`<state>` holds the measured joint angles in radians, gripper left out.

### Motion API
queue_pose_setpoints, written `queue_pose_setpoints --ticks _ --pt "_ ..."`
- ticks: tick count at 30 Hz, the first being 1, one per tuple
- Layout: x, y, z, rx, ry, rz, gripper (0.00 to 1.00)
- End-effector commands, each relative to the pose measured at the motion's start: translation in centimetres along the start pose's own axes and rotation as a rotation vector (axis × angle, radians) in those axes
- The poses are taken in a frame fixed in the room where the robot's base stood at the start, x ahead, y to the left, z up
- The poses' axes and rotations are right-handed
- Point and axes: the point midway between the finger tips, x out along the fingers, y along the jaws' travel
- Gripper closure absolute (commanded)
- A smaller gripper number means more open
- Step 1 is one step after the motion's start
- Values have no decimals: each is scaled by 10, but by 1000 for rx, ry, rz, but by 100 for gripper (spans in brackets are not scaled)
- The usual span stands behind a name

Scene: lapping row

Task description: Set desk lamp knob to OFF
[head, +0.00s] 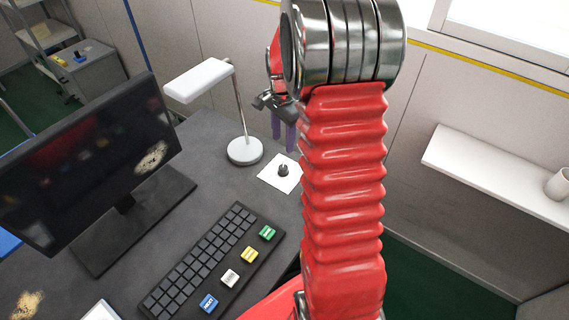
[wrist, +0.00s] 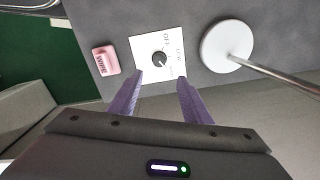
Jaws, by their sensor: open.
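The desk lamp (head: 245,151) stands on the dark desk, with a white round base, a thin metal stem and a white head. Its base also shows in the wrist view (wrist: 222,48). A dark round knob (head: 283,170) sits on a white plate (head: 270,181) beside the lamp base. In the wrist view the knob (wrist: 159,59) has a pale pointer mark, and the plate carries printed lettering, partly readable as OFF. My gripper (wrist: 161,78) is open and empty, its two purple fingers apart, short of the knob in that view. In the head view my gripper (head: 284,138) hangs above the plate.
A pink labelled block (wrist: 105,59) lies beside the plate near the desk edge. A monitor (head: 95,165) and a dark keyboard (head: 205,255) with several coloured keys stand on the desk. A white wall shelf (head: 490,172) is at the right.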

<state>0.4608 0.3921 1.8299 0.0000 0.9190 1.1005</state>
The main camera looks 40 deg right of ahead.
Motion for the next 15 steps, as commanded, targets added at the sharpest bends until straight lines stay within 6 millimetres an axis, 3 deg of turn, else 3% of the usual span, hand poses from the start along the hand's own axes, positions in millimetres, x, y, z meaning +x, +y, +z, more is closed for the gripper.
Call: queue_pose_setpoints --ticks 15 --pt "79 1 0 0 -2 4 56"
